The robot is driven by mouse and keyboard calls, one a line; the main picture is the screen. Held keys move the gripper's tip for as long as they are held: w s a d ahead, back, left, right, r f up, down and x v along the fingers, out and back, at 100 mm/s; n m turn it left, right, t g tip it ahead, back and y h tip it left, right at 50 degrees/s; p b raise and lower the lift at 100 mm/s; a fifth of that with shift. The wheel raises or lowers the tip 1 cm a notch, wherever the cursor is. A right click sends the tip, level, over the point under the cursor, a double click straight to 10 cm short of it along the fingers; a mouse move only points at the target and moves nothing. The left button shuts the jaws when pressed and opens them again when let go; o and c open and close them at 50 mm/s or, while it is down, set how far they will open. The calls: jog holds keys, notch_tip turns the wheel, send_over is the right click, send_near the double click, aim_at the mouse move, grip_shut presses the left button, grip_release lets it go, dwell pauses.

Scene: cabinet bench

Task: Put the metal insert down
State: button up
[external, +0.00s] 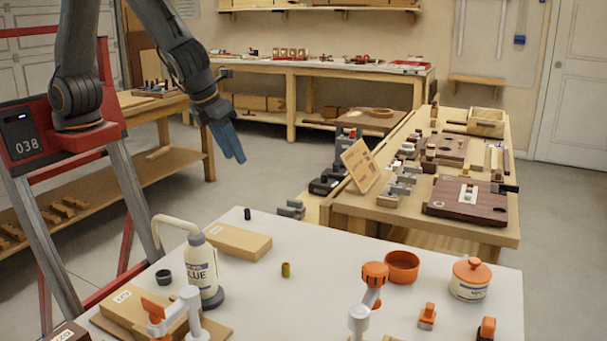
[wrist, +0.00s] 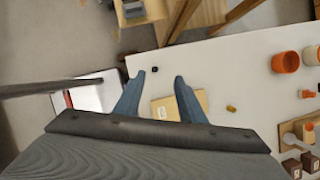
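A small brass-coloured cylinder (external: 286,270), which looks like the metal insert, stands upright on the white tabletop (external: 335,255). It also shows in the wrist view (wrist: 231,108), to the right of my fingers. A small dark cylinder (external: 247,213) stands near the table's far left corner; in the wrist view it is the dark spot (wrist: 155,69) ahead of my fingers. My gripper (external: 235,157) hangs in the air above and beyond the table's far left corner. In the wrist view my gripper (wrist: 158,74) has its two blue fingers apart with nothing held between them.
A wooden block (external: 237,241) and a glue bottle (external: 203,268) with a tall bent spout stand on the left. An orange bowl (external: 402,267), a lidded jar (external: 470,279) and an orange-topped clamp (external: 372,290) stand on the right. The white surface around the brass cylinder is clear.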

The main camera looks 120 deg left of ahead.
send_near(246, 210)
jog(key=f, duration=0.2)
jog(key=shift+a+x, duration=0.15)
jog(key=shift+x, duration=1.7)
jog(key=shift+a+x, duration=0.1)
jog(key=shift+x, duration=1.75)
jog(key=shift+w+r, duration=0.15)
jog(key=shift+r, duration=0.05)
grip_shut()
